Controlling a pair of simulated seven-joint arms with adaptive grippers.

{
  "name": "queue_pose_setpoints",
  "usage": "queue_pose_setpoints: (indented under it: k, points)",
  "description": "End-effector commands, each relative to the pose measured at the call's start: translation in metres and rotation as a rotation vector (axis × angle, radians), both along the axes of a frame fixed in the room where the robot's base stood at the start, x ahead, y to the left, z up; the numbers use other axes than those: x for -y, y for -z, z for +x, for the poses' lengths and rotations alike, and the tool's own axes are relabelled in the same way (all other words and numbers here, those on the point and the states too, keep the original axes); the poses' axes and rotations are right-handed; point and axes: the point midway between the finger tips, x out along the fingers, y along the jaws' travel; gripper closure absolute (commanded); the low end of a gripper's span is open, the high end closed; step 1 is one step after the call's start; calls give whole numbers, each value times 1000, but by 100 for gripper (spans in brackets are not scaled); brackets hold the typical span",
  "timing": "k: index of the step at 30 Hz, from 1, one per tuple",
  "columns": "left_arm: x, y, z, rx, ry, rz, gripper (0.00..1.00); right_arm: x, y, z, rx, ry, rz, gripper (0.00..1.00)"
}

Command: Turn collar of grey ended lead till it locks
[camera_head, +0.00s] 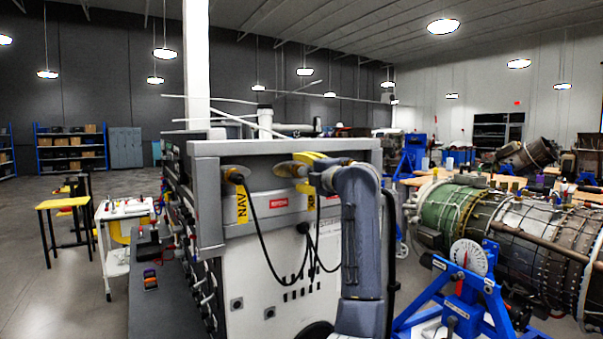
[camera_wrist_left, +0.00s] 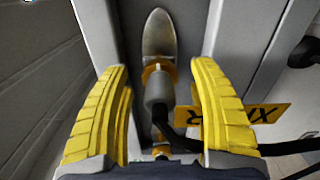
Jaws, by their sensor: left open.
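My left gripper (camera_head: 303,162) reaches the top right of the equipment cabinet's front face in the head view. In the left wrist view its two yellow fingers (camera_wrist_left: 163,72) stand apart, one on each side of the grey lead end (camera_wrist_left: 157,88), with gaps showing. The gripper is open. An orange-yellow ring, apparently the collar (camera_wrist_left: 152,70), shows at the far end of the grey part, by a rounded metal piece (camera_wrist_left: 158,35). I cannot tell whether the collar is locked. A yellow tag (camera_wrist_left: 262,114) and black cable hang beside it. My right gripper is not in view.
The cabinet (camera_head: 260,265) has a grey frame. Another lead with an orange end and yellow NAV tag (camera_head: 242,204) is plugged in to the left. Black cables loop below. A turbine on a blue stand (camera_head: 468,300) is at right; a white cart (camera_head: 124,225) is at left.

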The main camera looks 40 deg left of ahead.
Motion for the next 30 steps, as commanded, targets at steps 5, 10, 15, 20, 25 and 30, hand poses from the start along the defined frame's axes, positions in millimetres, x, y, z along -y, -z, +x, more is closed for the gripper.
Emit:
queue_pose_setpoints:
  k: [5, 10, 15, 20, 25, 30]
  points:
    - [10, 0, -4, 1, 0, 1, 40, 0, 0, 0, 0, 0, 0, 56]
    - [21, 0, -8, 0, 1, 0, 40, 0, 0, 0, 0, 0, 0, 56]
    - [32, 0, -13, 0, 0, 1, 40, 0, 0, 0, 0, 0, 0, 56]
    - [40, 0, -16, 0, 1, 0, 40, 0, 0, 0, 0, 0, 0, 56]
    - [42, 0, -18, 0, -1, 0, 40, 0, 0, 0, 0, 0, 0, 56]
    - [42, 0, -17, -1, -1, 0, 40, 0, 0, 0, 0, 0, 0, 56]
